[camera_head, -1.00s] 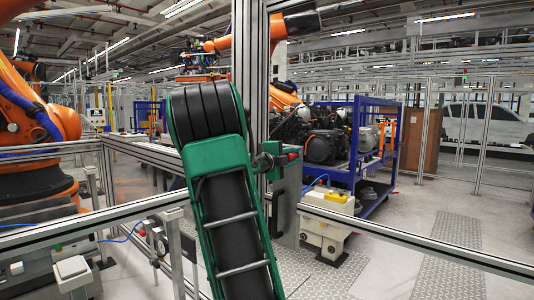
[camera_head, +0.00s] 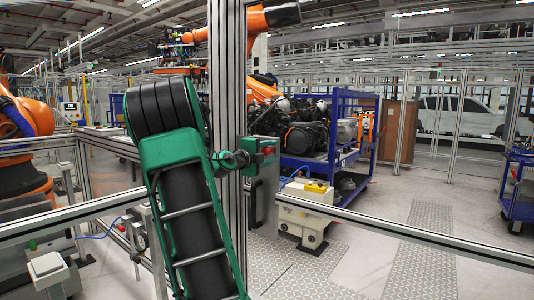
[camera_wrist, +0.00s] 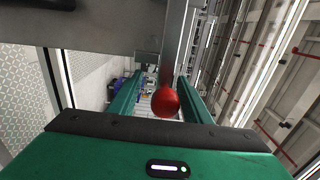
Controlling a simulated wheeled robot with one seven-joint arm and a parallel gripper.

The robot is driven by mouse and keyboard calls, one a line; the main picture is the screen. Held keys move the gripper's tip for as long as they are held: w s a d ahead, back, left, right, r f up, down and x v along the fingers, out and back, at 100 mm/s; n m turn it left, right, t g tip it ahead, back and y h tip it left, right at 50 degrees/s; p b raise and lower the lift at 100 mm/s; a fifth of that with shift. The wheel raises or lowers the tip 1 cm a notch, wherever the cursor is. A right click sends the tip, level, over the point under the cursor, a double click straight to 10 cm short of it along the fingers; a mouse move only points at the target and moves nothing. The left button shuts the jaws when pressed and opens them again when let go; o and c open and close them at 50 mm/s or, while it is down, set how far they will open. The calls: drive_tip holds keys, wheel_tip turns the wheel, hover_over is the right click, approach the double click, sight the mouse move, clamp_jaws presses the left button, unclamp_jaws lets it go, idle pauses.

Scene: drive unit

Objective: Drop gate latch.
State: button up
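In the wrist view the round red knob (camera_wrist: 165,101) is near the centre, below a grey metal profile. My gripper (camera_wrist: 161,80) is open, with its two green fingers on either side of the knob in that picture. Whether they touch it cannot be told.
Metal fence posts and a horizontal rail (camera_head: 400,233) run across in front of me. Behind the fence stand a blue rack (camera_head: 335,150) with engine parts, a beige unit (camera_head: 303,220) and orange robot arms. Open floor lies at the right.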

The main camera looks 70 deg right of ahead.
drive_tip(key=shift+r, duration=0.1)
drive_tip(key=shift+w+a, duration=0.1)
drive_tip(key=shift+a, duration=0.2)
drive_tip(key=v, duration=1)
